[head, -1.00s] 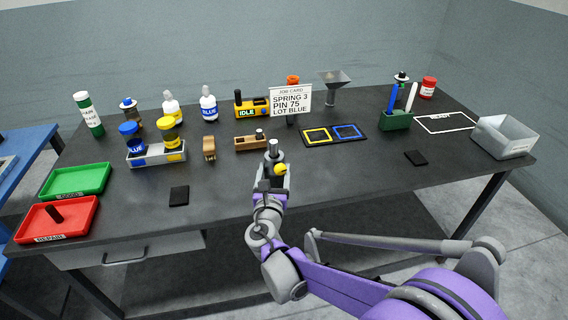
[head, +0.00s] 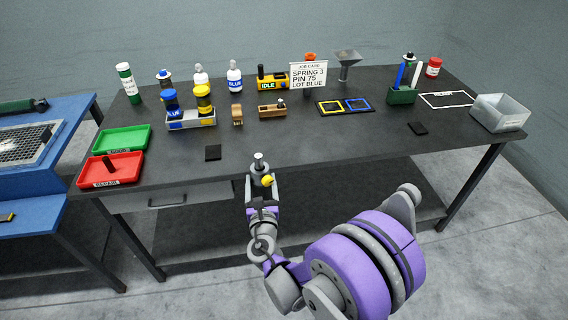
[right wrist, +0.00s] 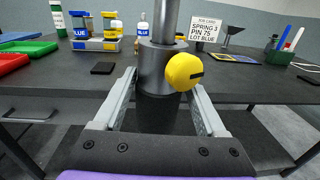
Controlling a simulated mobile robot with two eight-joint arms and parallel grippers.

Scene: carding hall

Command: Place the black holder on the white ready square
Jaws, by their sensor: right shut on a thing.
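My right gripper (head: 262,184) is in front of the table's front edge. It is shut on the black holder (right wrist: 157,114), which is upright between the fingers in the right wrist view. A grey metal collar and rod rise from the holder, with a yellow knob (right wrist: 184,72) on the side. In the head view the grey rod and yellow knob show above the fingers. The white ready square (head: 447,107) is an outline at the table's back right, empty, its lettering hard to read. My left gripper is not in view.
A grey bin (head: 500,122) stands right of the square, and a green pen holder (head: 402,96) left of it. A small black pad (head: 418,128) lies in front. A job card (head: 309,76) stands mid-table. Red (head: 110,172) and green trays (head: 122,140) sit left.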

